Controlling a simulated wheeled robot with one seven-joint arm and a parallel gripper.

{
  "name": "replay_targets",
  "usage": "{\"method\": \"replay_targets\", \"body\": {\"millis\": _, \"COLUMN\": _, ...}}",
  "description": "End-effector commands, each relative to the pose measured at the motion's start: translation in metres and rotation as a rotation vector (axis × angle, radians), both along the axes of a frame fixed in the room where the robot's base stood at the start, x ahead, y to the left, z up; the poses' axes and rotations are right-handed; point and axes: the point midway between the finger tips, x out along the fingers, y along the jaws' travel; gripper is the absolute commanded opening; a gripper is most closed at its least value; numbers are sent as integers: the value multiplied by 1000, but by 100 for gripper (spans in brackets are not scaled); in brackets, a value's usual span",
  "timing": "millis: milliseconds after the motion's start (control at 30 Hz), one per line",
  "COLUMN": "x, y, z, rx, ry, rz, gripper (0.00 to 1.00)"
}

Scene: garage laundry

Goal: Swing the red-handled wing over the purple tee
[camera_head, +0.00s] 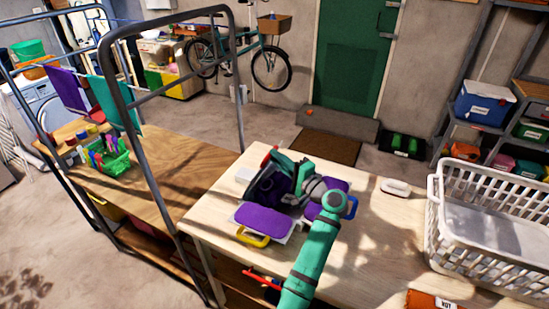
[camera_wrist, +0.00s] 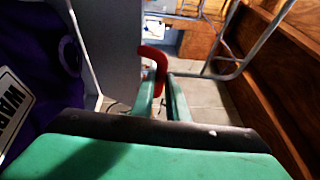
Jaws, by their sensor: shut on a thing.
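The folding board lies on the pale wooden table. A purple panel (camera_head: 263,218) with a yellow handle (camera_head: 252,238) lies flat at its near left, and a blue handle (camera_head: 351,208) shows at its right. My gripper (camera_wrist: 162,98) is shut on the red handle (camera_wrist: 153,62); the handle also shows in the head view (camera_head: 269,157). The grey wing (camera_wrist: 88,35) stands raised beside my fingers in the wrist view. The purple tee (camera_wrist: 30,55) with a white label is left of it. My arm hides much of the board's middle and far side.
A white laundry basket (camera_head: 483,240) stands on the table's right, with a small white object (camera_head: 395,187) left of it. A metal frame (camera_head: 172,150) rises at the left, by a wooden bench (camera_head: 155,185). Bare tabletop lies between board and basket.

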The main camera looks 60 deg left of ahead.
Motion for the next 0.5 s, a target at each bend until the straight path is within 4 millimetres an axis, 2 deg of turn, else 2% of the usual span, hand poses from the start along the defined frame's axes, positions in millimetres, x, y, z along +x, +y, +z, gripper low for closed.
{"method": "replay_targets", "body": {"millis": 33, "x": -4, "y": 1, "z": -9, "rx": -17, "ry": 1, "rz": 8, "gripper": 0}}
{"method": "replay_targets", "body": {"millis": 167, "x": -5, "y": 1, "z": -11, "rx": -19, "ry": 1, "rz": 9, "gripper": 0}}
{"method": "replay_targets", "body": {"millis": 200, "x": -5, "y": 1, "z": -11, "rx": -19, "ry": 1, "rz": 9, "gripper": 22}}
{"method": "replay_targets", "body": {"millis": 500, "x": -4, "y": 1, "z": -8, "rx": -14, "ry": 0, "rz": 8, "gripper": 22}}
